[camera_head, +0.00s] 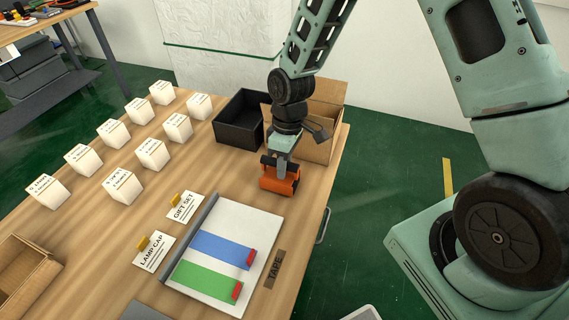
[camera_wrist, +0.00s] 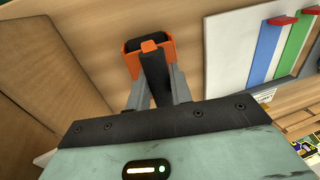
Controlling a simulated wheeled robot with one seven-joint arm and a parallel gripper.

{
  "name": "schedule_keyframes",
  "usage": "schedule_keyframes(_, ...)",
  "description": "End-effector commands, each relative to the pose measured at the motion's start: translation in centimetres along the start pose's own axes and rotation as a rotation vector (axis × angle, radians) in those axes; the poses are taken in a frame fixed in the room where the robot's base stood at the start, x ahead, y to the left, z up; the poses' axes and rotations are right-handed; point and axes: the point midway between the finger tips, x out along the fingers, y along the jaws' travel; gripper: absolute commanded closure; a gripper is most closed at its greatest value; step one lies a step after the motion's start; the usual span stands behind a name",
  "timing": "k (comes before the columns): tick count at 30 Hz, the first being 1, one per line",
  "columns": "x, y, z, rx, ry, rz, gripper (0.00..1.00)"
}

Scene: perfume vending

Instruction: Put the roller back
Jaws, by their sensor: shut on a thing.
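The roller (camera_head: 280,180) is an orange holder with dark parts, at the right side of the table near its edge. My gripper (camera_head: 283,160) is above it, pointing down, and is shut on it. In the wrist view the roller (camera_wrist: 133,61) sits between the grey fingers of my gripper (camera_wrist: 155,75). I cannot tell whether its underside touches the table. A dark "TAPE" label (camera_head: 274,269) lies flat on the table nearer the front, apart from the roller, with nothing on it.
A white board (camera_head: 255,222) with blue and green strips lies left of the label. An open cardboard box (camera_head: 318,146) and a black bin (camera_head: 238,133) stand behind the roller. Several white boxes (camera_head: 151,153) stand at left. Two small signs (camera_head: 185,206) (camera_head: 153,252) stand beside the board.

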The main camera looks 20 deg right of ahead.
Motion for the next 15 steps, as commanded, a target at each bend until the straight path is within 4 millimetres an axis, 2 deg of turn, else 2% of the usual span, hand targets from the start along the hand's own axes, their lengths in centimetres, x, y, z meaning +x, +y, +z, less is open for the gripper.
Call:
schedule_keyframes(10,1.18,0.19,0.29,0.002,-0.006,-0.003,1.0)
schedule_keyframes(11,1.24,0.19,0.34,0.003,-0.007,-0.004,0.76)
schedule_keyframes(12,1.28,0.19,0.36,0.003,-0.008,-0.004,0.65)
schedule_keyframes(13,1.29,0.19,0.37,0.003,-0.008,-0.004,0.57)
schedule_keyframes(15,1.31,0.24,0.39,0.003,-0.008,-0.003,0.57)
